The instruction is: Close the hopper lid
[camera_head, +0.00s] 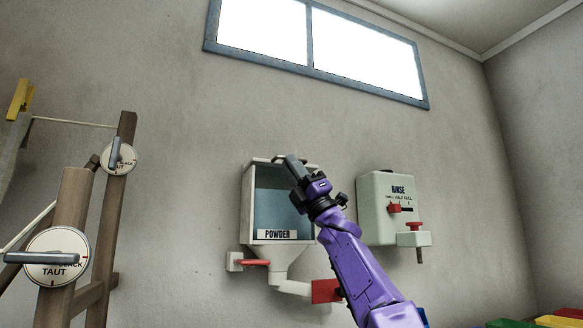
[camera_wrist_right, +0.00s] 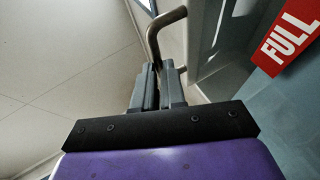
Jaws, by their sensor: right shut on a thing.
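The hopper (camera_head: 247,205) is a pale wall-mounted box with a blue front window and a POWDER label. Its lid (camera_head: 255,161) shows as a thin edge along the top; how far it stands open is hard to tell from below. My right gripper (camera_head: 293,162) is at the hopper's top, in front of the upper right part. In the right wrist view the fingers of my right gripper (camera_wrist_right: 157,82) are shut on a dark bent bar handle (camera_wrist_right: 164,26). The left gripper is not in view.
A RINSE dispenser (camera_head: 375,215) hangs right of the hopper. A red-handled valve (camera_head: 255,262) and a red plate (camera_head: 325,290) sit below the hopper. Wooden posts (camera_head: 108,220) with round TAUT dials (camera_head: 55,270) stand at the left. Coloured items (camera_head: 558,321) show at lower right.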

